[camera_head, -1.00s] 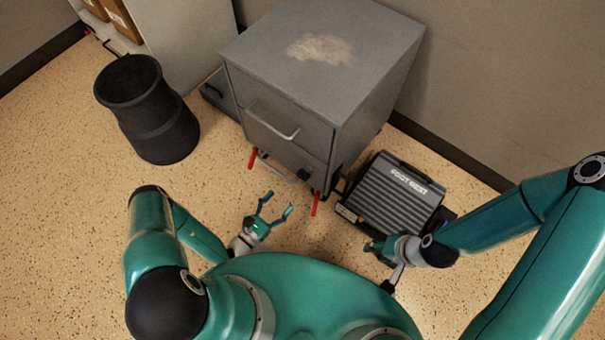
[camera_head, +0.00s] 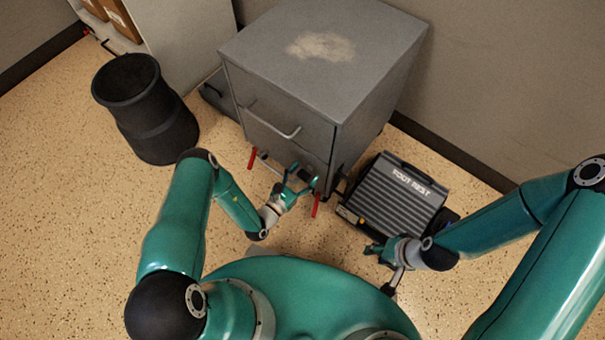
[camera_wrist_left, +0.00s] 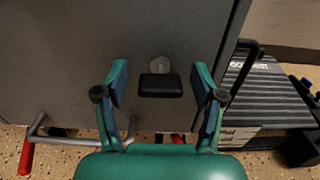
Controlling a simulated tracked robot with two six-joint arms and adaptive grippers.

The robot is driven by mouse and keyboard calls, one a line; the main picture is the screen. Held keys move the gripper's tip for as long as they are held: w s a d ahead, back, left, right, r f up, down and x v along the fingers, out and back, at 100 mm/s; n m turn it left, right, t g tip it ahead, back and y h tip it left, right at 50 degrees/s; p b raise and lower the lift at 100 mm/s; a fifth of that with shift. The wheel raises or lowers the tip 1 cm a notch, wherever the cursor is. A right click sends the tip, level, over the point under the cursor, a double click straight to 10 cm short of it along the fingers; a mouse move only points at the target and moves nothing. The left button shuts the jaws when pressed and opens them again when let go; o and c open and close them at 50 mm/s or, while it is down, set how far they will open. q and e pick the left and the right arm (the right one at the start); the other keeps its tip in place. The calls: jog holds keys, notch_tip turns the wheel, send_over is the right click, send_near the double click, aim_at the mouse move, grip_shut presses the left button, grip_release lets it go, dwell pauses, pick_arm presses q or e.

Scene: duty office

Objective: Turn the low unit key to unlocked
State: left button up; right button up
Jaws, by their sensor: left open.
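The low unit is a grey metal cabinet (camera_head: 300,85) with a worn pale patch on top. In the left wrist view its key (camera_wrist_left: 160,86) is a black bar-shaped head, lying level below a round metal lock (camera_wrist_left: 159,65) on the grey front. My left gripper (camera_head: 303,176) is at the cabinet's lower front; in the left wrist view (camera_wrist_left: 160,88) its open fingers stand on either side of the key, with gaps on both sides. My right gripper (camera_head: 376,249) is low beside the foot rest; its finger opening is not clear.
A black bin (camera_head: 150,110) stands left of the cabinet. A ribbed foot rest (camera_head: 395,195) lies to its right. Red-ended bars (camera_head: 252,158) stick out at the cabinet's base. Speckled floor (camera_head: 60,200) is free at the left.

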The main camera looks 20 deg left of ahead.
pick_arm(q)
jog(key=c, duration=1.1)
jog(key=shift+a, duration=0.15)
jog(key=shift+c, duration=0.3)
